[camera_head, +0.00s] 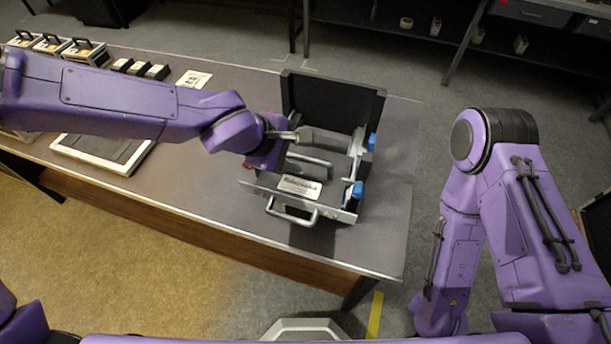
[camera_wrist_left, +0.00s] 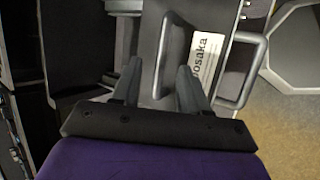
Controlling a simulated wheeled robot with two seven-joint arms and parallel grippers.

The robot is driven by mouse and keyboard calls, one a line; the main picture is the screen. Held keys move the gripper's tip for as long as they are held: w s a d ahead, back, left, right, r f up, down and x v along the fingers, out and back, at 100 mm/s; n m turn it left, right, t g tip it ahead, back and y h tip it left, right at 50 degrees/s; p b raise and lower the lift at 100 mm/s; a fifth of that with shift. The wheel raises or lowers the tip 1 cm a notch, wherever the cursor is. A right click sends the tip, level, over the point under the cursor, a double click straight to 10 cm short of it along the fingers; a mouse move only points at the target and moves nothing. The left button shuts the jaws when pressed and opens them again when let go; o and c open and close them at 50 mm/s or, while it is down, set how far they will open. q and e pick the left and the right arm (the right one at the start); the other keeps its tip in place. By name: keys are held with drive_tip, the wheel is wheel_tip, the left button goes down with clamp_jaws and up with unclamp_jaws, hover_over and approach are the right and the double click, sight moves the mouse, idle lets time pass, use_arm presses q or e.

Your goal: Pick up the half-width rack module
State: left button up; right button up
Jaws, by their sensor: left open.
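An open dark case or rack frame (camera_head: 333,105) stands on the table, with blue latches on its right side. A grey bar (camera_head: 308,160) shows inside; I cannot tell clearly which part is the half-width rack module. My left gripper (camera_head: 300,135) reaches in from the left over the case. In the left wrist view its fingers (camera_wrist_left: 158,85) are apart with nothing held, and the labelled panel (camera_wrist_left: 205,58) and its handle (camera_wrist_left: 248,75) lie just beyond. My right gripper is out of view.
The grey table (camera_head: 215,190) has a flat tray-like panel (camera_head: 85,150) at left, small black blocks (camera_head: 140,68), a paper card (camera_head: 194,79) and several handled boxes (camera_head: 85,52) at the far left. My right arm stands clear at right.

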sight(305, 158)
use_arm(q)
drive_tip(key=x, duration=0.3)
drive_tip(key=shift+a+f, duration=0.1)
drive_tip(key=shift+f, duration=0.1)
drive_tip(key=shift+w+d+f, duration=0.1)
drive_tip(key=shift+d+f, duration=0.1)
drive_tip(key=shift+d, duration=0.05)
drive_tip(key=shift+a, duration=0.1)
clamp_jaws()
drive_tip(key=shift+r, duration=0.1)
idle(0.7)
